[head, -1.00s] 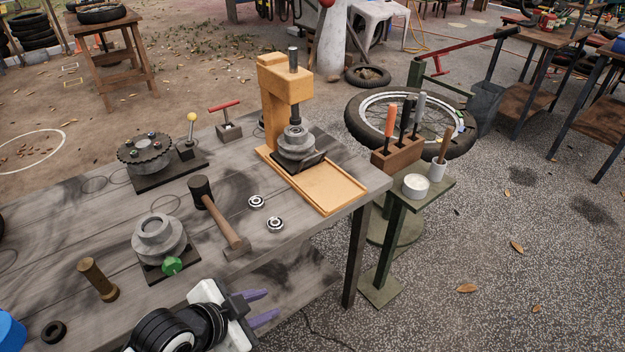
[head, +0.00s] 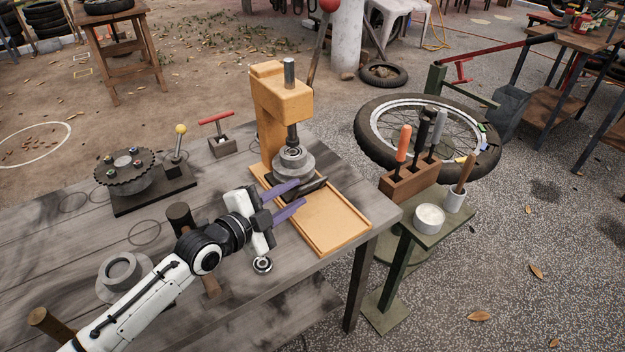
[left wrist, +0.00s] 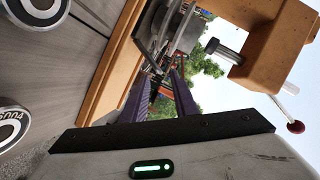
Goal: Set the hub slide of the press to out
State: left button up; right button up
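The orange press (head: 268,110) stands at the table's right end, its grey ram above a grey hub (head: 293,163). The hub sits on the dark hub slide (head: 315,188), at the back part of the orange tray (head: 335,222); the tray's front is bare. My left gripper (head: 301,193) has its purple fingers apart at the slide's near left edge. I cannot tell whether they touch the slide. In the left wrist view the fingers (left wrist: 158,90) point toward the slide and hub, with a gap between them. My right gripper is not in view.
A bearing ring (head: 262,265) lies below my left gripper. A mallet (head: 181,217) lies partly behind my left arm. A sprocket fixture (head: 125,170) and a red-handled tool (head: 217,120) stand behind. A tool rack (head: 410,182) stands right of the table.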

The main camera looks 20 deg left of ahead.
aim_at(305, 187)
pick_arm(q)
jog(key=x, duration=0.7)
jog(key=c, duration=0.6)
grip_shut()
jog(key=shift+a, duration=0.1)
dwell(0.6)
